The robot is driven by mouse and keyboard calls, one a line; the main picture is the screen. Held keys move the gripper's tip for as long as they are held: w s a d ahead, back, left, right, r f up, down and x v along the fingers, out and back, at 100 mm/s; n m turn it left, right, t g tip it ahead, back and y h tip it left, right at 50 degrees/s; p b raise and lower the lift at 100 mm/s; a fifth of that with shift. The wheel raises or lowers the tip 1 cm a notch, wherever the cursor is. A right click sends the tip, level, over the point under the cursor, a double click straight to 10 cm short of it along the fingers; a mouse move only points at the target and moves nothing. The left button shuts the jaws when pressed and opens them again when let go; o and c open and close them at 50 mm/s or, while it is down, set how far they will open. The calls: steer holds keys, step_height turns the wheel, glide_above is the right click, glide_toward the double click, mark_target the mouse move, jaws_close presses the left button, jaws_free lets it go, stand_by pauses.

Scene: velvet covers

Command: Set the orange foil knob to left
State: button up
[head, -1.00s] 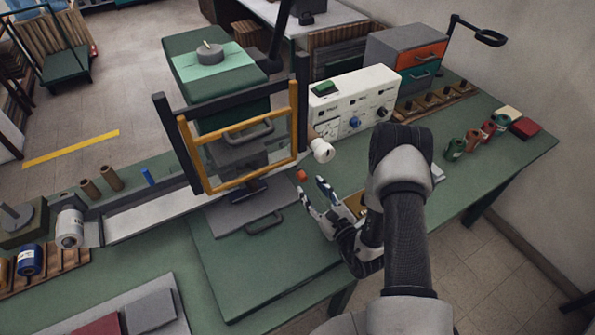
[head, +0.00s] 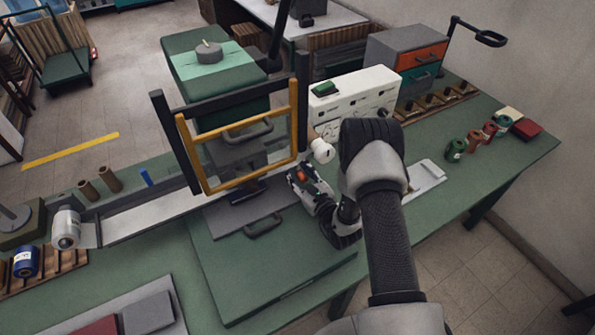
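A small orange piece (head: 302,174), which I take to be the orange foil knob, shows just right of the yellow-framed press, below a white roll. My gripper (head: 301,178) is at it, with the dark and white fingers around or over the orange piece. I cannot tell whether the fingers touch it or how far apart they are. The knob's lower part and the way it points are hidden by the gripper.
The yellow frame (head: 187,150) of the press stands close left of my gripper. A white roll (head: 321,151) is just above it. The white control box (head: 350,88) stands behind, its front partly hidden by my arm. Several coloured spools (head: 472,142) stand at right.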

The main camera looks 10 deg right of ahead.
jaws_close()
stand_by(0.9)
